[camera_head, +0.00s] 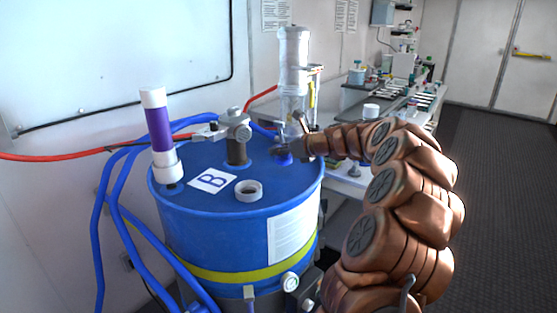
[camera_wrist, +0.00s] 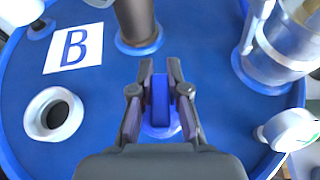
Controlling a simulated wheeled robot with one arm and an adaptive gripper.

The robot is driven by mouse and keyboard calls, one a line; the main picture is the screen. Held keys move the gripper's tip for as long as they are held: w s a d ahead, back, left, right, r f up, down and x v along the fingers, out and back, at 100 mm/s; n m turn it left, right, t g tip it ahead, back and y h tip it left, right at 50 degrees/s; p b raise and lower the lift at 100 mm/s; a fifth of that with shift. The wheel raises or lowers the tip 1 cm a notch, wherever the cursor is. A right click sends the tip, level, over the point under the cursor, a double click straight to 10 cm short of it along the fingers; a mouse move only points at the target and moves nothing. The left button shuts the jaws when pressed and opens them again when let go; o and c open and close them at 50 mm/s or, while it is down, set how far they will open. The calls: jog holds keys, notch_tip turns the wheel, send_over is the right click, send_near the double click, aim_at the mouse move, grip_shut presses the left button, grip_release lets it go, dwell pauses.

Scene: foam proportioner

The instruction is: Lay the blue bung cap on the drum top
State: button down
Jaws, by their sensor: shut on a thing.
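The blue bung cap (camera_wrist: 160,98) is between the fingers of my gripper (camera_wrist: 160,108) in the wrist view. Its upright blue grip is pinched, and a rounder blue part shows below it. In the head view the cap (camera_head: 283,158) is a small blue shape at my gripper (camera_head: 294,148), low over the right back of the drum top. The blue drum top (camera_head: 215,203) lies under it. I cannot tell whether the cap touches the drum top or sits in an opening.
A white open ring (camera_head: 248,190) stands at the drum's front, beside a "B" label (camera_head: 213,180). A grey pipe fitting (camera_head: 236,140), a purple-white tube (camera_head: 159,135) and a clear cylinder (camera_head: 293,80) rise around the top. Bare blue surface lies between ring and cap.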

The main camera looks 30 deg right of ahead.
aim_at(279, 159)
jog(key=shift+f, duration=1.75)
jog(key=shift+f, duration=0.15)
jog(key=c, duration=1.2)
grip_release()
jog(key=shift+o, duration=0.2)
